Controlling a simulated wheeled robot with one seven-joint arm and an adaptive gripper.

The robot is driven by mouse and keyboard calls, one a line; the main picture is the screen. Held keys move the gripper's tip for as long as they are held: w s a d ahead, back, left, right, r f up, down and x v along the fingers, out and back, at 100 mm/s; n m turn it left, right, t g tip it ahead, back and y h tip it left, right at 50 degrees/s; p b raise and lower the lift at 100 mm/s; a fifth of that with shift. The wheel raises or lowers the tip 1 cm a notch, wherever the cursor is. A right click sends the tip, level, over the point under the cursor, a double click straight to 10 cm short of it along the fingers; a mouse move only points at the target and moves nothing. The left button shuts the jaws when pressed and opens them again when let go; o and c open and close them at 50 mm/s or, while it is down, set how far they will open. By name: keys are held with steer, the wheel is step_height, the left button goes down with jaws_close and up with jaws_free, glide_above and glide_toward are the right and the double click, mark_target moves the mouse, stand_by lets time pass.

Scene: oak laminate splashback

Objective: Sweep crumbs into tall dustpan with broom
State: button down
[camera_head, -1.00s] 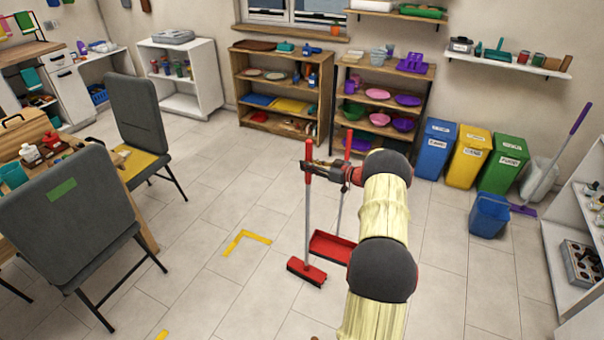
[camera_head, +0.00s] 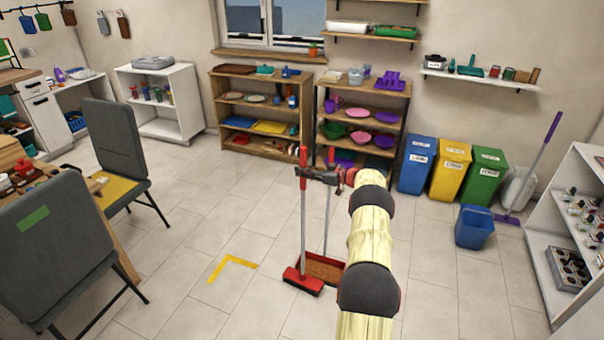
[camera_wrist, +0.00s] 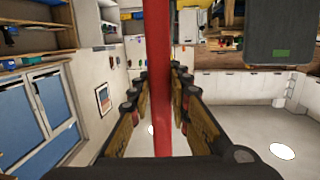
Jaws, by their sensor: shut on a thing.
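The broom (camera_head: 303,230) stands nearly upright, with a red grip, a grey shaft and a red head (camera_head: 302,281) with dark bristles on the floor. My gripper (camera_head: 305,174) is shut around its red grip. In the wrist view the red grip (camera_wrist: 159,90) runs between the two fingers. The red tall dustpan (camera_head: 330,260) sits on the floor just behind and right of the broom head, its thin upright handle beside the shaft. A brown, speckled, crumb-like layer (camera_head: 322,270) shows inside the pan. My arm hides part of its right side.
A yellow corner mark (camera_head: 231,264) lies on the floor to the left. Grey chairs (camera_head: 60,255) stand at the left. A blue bucket (camera_head: 474,227) and sorting bins (camera_head: 451,170) stand at the right. Shelves line the back wall. Floor left of the broom is clear.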

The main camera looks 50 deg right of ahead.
mark_target(305, 162)
steer(key=shift+s+a+r+p, duration=0.1)
steer(key=shift+a+r+p, duration=0.1)
steer(key=shift+r+p, duration=0.8)
steer(key=shift+a+r+p, duration=0.2)
steer(key=shift+r+p, duration=0.25)
steer(key=shift+r, duration=0.9)
